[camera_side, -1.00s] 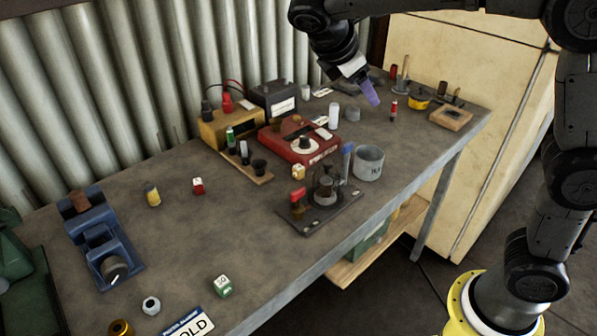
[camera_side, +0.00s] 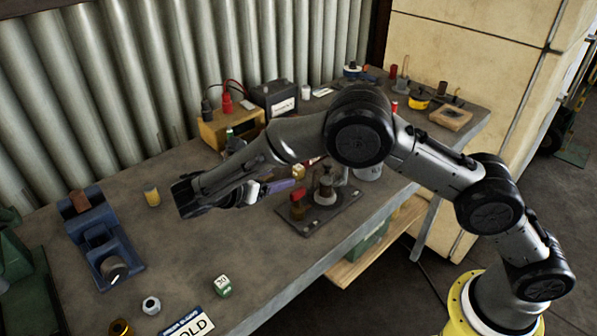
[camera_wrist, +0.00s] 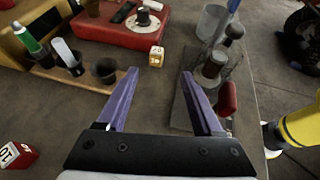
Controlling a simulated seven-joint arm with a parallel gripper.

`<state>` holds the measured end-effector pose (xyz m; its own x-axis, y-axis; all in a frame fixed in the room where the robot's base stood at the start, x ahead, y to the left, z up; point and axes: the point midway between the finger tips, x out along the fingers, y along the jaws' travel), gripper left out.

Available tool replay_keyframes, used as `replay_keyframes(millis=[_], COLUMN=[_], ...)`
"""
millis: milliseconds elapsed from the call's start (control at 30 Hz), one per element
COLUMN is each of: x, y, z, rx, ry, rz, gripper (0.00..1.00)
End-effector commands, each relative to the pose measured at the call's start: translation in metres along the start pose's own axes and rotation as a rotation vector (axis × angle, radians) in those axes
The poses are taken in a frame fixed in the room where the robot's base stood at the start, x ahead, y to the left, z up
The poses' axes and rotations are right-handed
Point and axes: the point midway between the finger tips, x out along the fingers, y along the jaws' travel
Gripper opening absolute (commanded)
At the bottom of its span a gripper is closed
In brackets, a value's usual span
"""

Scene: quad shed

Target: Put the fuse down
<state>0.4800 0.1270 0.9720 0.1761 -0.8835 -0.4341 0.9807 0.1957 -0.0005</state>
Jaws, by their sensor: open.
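My gripper (camera_wrist: 158,75) is open, with two purple fingers spread and nothing between them but bench top. The rack also bears a dark cup (camera_wrist: 104,70). A yellow-banded cylinder (camera_side: 152,195) stands on the bench at left. I cannot tell which one is the task's fuse.
A cream numbered cube (camera_wrist: 156,57) lies ahead of the fingertips, before a red meter (camera_wrist: 118,30). The fixture (camera_wrist: 213,66) with a red knob (camera_wrist: 227,98) is close to the right finger. A red cube (camera_wrist: 14,157) lies at left. A blue stand (camera_side: 103,243) is farther left.

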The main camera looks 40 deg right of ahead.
Motion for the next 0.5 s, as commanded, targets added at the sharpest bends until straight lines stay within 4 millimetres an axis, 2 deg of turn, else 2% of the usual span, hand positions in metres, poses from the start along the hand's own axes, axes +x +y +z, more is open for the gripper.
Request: replay_keyframes(millis=[33, 200, 500], x=[0.011, 0.034, 0.052], y=[-0.001, 0.000, 0.001], z=[0.001, 0.000, 0.001], rx=[0.000, 0.000, 0.000], ry=[-0.001, 0.000, 0.000], rz=[-0.005, -0.002, -0.002], gripper=[0.68, 0.68, 0.68])
